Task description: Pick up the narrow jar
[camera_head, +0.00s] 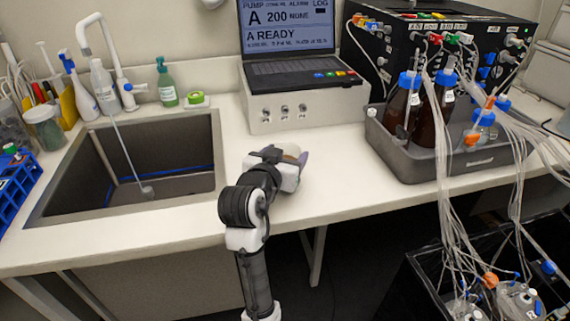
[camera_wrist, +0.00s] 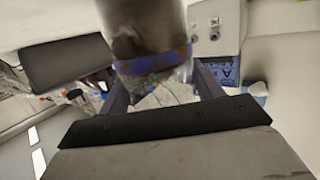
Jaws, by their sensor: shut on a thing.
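My gripper (camera_head: 297,158) is over the counter, right of the sink and in front of the laptop, pointing away from the body camera. In the wrist view my gripper (camera_wrist: 160,82) has its two dark fingers on either side of a jar (camera_wrist: 148,28), shut on it. The jar looks like a narrow cylinder, dark grey-brown, with a blue band near a clear end. Its far end is cut off by the top of the wrist view. In the head view the jar is mostly hidden by my gripper. I cannot tell whether it touches the counter.
The sink (camera_head: 60,200) lies left of my arm. A laptop (camera_head: 300,75) on a white box (camera_head: 300,108) stands behind. A grey tray (camera_head: 402,165) with brown bottles and tubing stands at right. Some counter (camera_head: 345,165) between is clear.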

